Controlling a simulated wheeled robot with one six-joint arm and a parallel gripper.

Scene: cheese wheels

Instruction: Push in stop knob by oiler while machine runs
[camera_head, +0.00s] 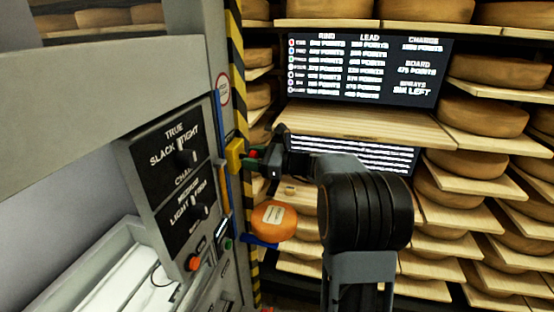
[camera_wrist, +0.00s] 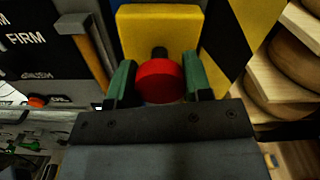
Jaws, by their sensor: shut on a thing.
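The red stop knob (camera_wrist: 160,82) stands out on a dark stem from a yellow box (camera_wrist: 158,30) in the wrist view. My gripper's green fingers (camera_wrist: 159,84) are on either side of the knob, shut on it. In the head view, the yellow box (camera_head: 235,155) is on the machine's right edge. My gripper (camera_head: 256,156) meets the knob there from the right, and the knob is mostly hidden. I cannot make out an oiler for sure.
A grey panel with dials (camera_head: 165,165) and an orange button (camera_head: 193,262) is at the left. An orange round thing with a label (camera_head: 273,220) sits on a blue support below my gripper. Shelves of cheese wheels (camera_head: 484,117) and a score screen (camera_head: 368,68) are behind.

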